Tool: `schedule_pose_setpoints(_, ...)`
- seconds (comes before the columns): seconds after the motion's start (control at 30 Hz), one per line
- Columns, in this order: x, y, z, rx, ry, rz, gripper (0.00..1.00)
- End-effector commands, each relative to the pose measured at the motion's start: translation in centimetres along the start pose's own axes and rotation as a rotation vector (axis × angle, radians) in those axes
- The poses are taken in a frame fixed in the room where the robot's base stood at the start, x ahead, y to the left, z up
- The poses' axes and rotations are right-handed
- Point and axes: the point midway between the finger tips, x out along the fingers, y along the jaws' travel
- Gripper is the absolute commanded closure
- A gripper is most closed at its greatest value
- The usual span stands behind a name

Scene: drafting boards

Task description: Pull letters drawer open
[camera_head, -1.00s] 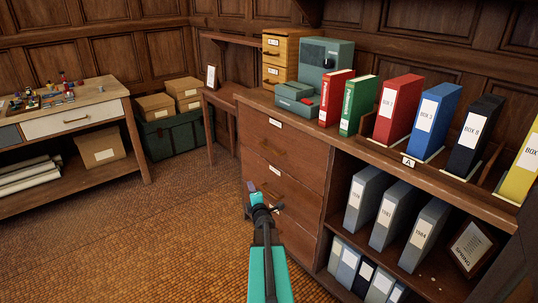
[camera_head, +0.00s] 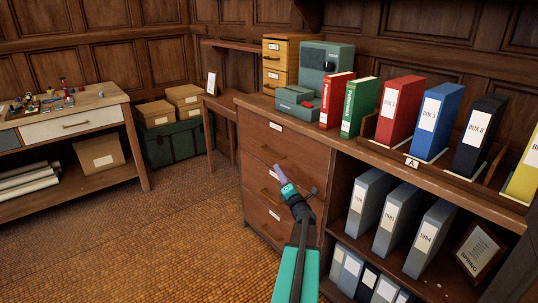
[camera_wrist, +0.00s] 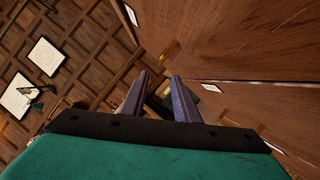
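A wooden cabinet has a column of three drawers, a top drawer (camera_head: 300,154), a middle drawer (camera_head: 256,176) and a bottom drawer (camera_head: 262,220). All look shut. Each has a white label too small to read, so I cannot tell which is the letters drawer. The top handle (camera_head: 273,152) shows clearly; my arm partly covers the middle drawer. My gripper (camera_head: 279,169) is in front of the middle drawer, near its label. In the wrist view my gripper (camera_wrist: 159,78) has its two fingers apart with nothing held, and a brass handle (camera_wrist: 170,50) lies just beyond them.
Binders, including a blue binder (camera_head: 436,120), stand on the cabinet top. Grey files (camera_head: 399,222) fill the open shelves at the right. A side table (camera_head: 225,104) stands behind, and a workbench (camera_head: 143,160) is at the left. The floor (camera_head: 180,225) between is clear.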

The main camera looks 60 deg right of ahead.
Motion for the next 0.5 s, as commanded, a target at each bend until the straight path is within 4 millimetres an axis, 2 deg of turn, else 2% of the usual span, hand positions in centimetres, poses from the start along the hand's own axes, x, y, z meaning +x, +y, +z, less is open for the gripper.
schedule_pose_setpoints(0.27, 1.2, -0.1, 0.0, 0.001, 0.000, 0.000, 0.72)
schedule_pose_setpoints(0.5, 3.6, -0.1, 0.0, 0.002, 0.000, 0.001, 0.72)
